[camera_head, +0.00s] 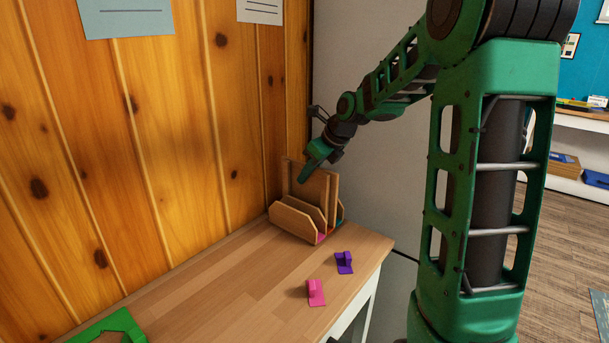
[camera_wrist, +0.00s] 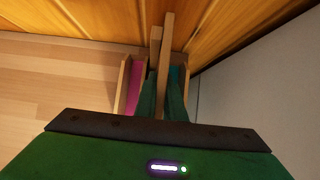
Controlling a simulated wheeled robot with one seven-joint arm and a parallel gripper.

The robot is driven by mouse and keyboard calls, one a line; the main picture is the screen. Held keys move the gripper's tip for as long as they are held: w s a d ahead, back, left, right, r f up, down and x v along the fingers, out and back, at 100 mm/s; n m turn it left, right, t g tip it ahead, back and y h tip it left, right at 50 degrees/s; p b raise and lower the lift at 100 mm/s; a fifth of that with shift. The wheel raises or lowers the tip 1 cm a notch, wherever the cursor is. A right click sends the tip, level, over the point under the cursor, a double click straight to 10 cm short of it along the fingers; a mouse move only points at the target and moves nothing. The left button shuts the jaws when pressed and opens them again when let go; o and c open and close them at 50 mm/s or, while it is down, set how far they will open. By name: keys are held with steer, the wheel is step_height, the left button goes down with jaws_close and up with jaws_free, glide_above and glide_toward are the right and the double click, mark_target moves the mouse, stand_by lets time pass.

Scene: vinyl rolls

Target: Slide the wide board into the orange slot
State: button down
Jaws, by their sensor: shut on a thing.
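A small wooden rack (camera_head: 293,222) stands at the back corner of the table, with upright dividers. A tall wooden board (camera_head: 317,188) stands upright among the dividers, under my gripper (camera_head: 316,174). In the wrist view my gripper (camera_wrist: 162,98) has its green fingers on both sides of the board's edge (camera_wrist: 165,65), shut on it. A pink slot floor (camera_wrist: 135,82) shows left of the board and a teal one (camera_wrist: 181,78) right of it. I cannot tell how deep the board sits.
A pink piece (camera_head: 316,293) and a purple piece (camera_head: 345,262) lie on the table in front of the rack. A green frame-like piece (camera_head: 112,328) lies at the front left. A wood-plank wall (camera_head: 150,130) rises close behind the rack. The table's middle (camera_head: 215,285) is clear.

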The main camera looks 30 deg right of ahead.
mark_target(320, 168)
steer(key=shift+f, duration=0.65)
stand_by(0.3)
steer(key=c, duration=1.8)
jaws_free()
steer(key=shift+o, duration=0.2)
steer(key=shift+v, duration=4)
